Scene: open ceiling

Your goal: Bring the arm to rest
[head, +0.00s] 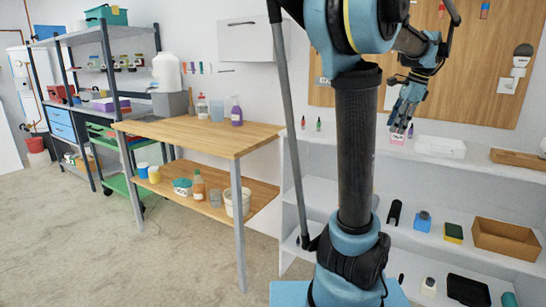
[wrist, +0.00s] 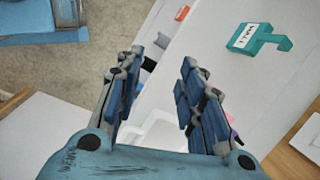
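My arm rises in front of the white shelf unit (head: 345,165) in the head view and bends over at the top. My gripper (head: 401,124) hangs fingers down above the right part of the unit's top. In the wrist view its blue fingers (wrist: 157,75) stand apart, with a clear gap and nothing held between them. A small pink labelled item (head: 397,139) is just below the fingertips in the head view; I cannot tell whether they touch it.
A white box (head: 440,147) and a wooden tray (head: 518,158) are on the shelf top. A pegboard (head: 470,75) is behind. A wooden table (head: 200,132) stands left, with open floor in front. A teal labelled item (wrist: 258,40) shows in the wrist view.

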